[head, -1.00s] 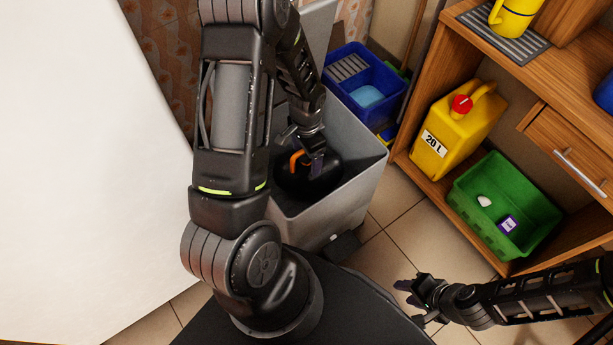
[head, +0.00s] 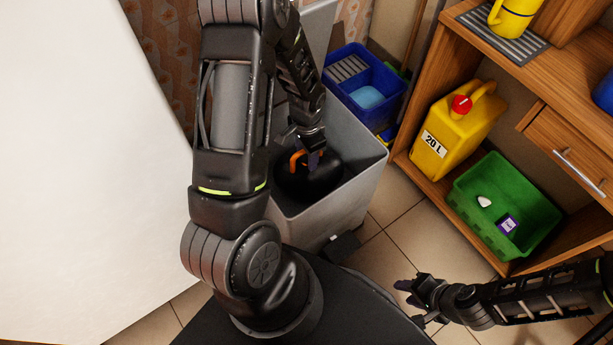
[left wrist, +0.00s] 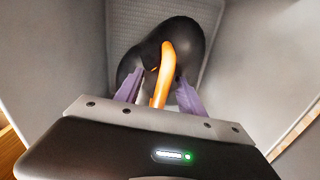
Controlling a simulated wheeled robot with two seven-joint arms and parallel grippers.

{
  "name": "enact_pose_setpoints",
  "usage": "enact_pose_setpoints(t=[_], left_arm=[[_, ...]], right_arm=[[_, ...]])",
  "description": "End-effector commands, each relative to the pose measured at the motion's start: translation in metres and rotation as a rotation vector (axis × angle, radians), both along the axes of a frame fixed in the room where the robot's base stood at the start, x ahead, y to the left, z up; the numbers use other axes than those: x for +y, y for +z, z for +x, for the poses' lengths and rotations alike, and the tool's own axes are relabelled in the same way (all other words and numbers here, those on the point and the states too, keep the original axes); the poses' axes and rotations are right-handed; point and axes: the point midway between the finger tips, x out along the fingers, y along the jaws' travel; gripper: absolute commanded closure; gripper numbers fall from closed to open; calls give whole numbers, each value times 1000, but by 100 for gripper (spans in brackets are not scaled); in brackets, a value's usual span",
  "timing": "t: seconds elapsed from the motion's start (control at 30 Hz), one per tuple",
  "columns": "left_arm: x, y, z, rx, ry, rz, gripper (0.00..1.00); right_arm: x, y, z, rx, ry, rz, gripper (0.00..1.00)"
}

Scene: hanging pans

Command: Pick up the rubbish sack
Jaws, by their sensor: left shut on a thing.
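The rubbish sack (head: 308,188) is a black, rounded bag with an orange handle (head: 297,158) on top. It sits inside a tall grey bin (head: 352,205). My left gripper (head: 311,161) reaches down into the bin and is shut on the orange handle. In the left wrist view the sack (left wrist: 190,45) lies in front of the purple fingers, with the handle (left wrist: 166,70) running up between them. My right gripper (head: 411,303) is apart from the bin, low over the tiled floor, with its fingers spread and empty.
A blue crate (head: 388,112) stands behind the bin. To the right, a wooden shelf unit (head: 480,85) holds a yellow canister (head: 462,125) and a green crate (head: 478,215). A large white surface (head: 85,150) fills the left. The bin walls surround the sack closely.

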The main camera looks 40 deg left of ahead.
Motion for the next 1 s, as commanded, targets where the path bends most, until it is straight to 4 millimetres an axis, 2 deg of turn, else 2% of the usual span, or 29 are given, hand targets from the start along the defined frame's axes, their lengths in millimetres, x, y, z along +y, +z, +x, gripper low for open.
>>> enact_pose_setpoints(t=[0.67,1.0], left_arm=[[-2,-7,-6,14,1,-3,100],[-2,-1,-5,13,1,-4,100]], right_arm=[[0,-2,0,0,0,0,64],[0,0,0,0,0,0,64]])
